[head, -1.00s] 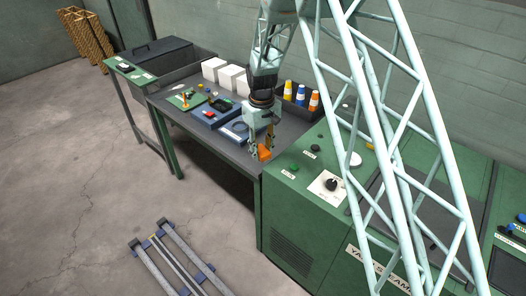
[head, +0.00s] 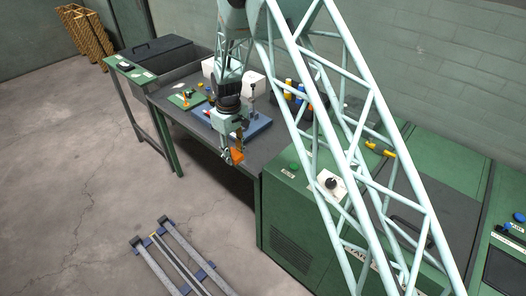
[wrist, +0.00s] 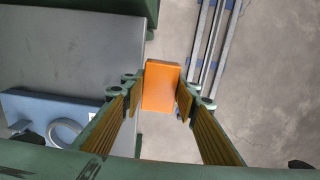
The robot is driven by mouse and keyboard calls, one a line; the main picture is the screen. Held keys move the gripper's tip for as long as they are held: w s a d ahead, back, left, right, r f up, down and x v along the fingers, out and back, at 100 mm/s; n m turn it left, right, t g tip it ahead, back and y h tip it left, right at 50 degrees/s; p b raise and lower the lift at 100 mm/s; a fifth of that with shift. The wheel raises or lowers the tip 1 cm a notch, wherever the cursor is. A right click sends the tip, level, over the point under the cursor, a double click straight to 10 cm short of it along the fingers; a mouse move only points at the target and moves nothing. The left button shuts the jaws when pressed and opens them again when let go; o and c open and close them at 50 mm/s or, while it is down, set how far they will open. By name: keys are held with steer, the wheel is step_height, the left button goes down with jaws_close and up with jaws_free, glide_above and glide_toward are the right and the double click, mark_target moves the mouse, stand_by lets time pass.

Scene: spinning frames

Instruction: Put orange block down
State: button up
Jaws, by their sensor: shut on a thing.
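The orange block (wrist: 161,88) is held between the two fingers of my gripper (wrist: 160,100), which is shut on it. In the head view the orange block (head: 236,156) shows below my gripper (head: 231,150), near the front edge of the dark grey table (head: 196,128). In the wrist view the block overlaps the table's edge, with grey table top (wrist: 70,55) to its left and concrete floor to its right. I cannot tell how high above the table it is.
A blue tray (wrist: 45,112) with a ring shape lies on the table, left of the block in the wrist view. The green machine (head: 300,215) stands to the right. A rail frame (head: 180,258) lies on the floor. The front left of the table is clear.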

glide_above(263, 151)
steer(key=shift+s+f, duration=0.1)
steer(key=shift+f, duration=0.6)
steer(key=shift+f, duration=0.1)
steer(key=shift+f, duration=1.7)
steer(key=shift+f, duration=0.2)
steer(key=o, duration=1)
steer(key=shift+f, duration=0.1)
steer(key=shift+c, duration=0.2)
steer(key=shift+r, duration=0.2)
step_height(263, 151, up, 12)
steer(key=shift+r, duration=0.15)
